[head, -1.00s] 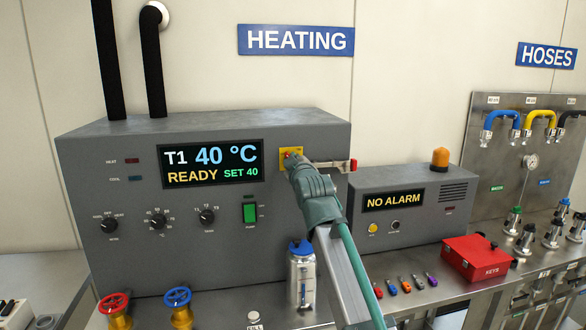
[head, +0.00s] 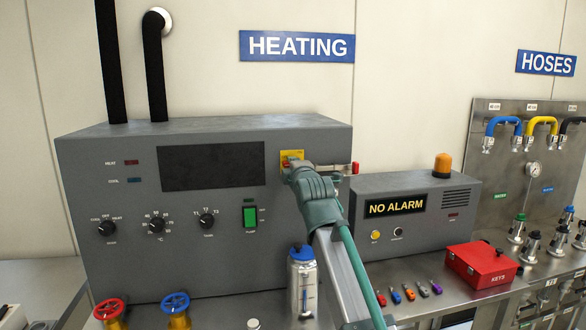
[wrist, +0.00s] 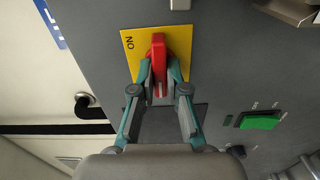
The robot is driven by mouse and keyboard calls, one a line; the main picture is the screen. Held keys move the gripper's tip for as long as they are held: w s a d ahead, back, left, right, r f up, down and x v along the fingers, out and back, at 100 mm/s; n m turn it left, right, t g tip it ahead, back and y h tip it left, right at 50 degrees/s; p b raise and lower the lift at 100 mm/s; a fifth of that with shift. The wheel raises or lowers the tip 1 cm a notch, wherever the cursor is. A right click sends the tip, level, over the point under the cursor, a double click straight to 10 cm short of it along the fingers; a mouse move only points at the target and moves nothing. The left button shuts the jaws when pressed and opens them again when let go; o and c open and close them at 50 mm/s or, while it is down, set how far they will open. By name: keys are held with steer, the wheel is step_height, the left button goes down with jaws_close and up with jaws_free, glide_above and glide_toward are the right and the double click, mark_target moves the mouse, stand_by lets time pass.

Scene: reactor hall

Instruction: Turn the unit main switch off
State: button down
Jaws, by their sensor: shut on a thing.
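The unit main switch is a red handle (wrist: 158,62) on a yellow plate (wrist: 129,42) on the grey heating unit (head: 95,255). In the wrist view the plate reads "ON" at its left side. My gripper (wrist: 158,85) is shut on the red handle, with one finger on each side. In the head view my gripper (head: 293,171) reaches the yellow plate (head: 287,155) and covers part of the switch. The unit's display (head: 212,166) is dark and blank.
A green pump switch (head: 250,216) and several knobs are on the unit's front. A blue-capped bottle (head: 302,280) stands below my arm. The alarm box (head: 415,232) stands to the right, showing "NO ALARM", with a red key box (head: 481,268) and small keys in front.

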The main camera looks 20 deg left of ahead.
steer(key=shift+n, duration=0.4)
steer(key=c, duration=1.2)
jaws_free()
steer(key=shift+s, duration=0.1)
steer(key=v, duration=1.2)
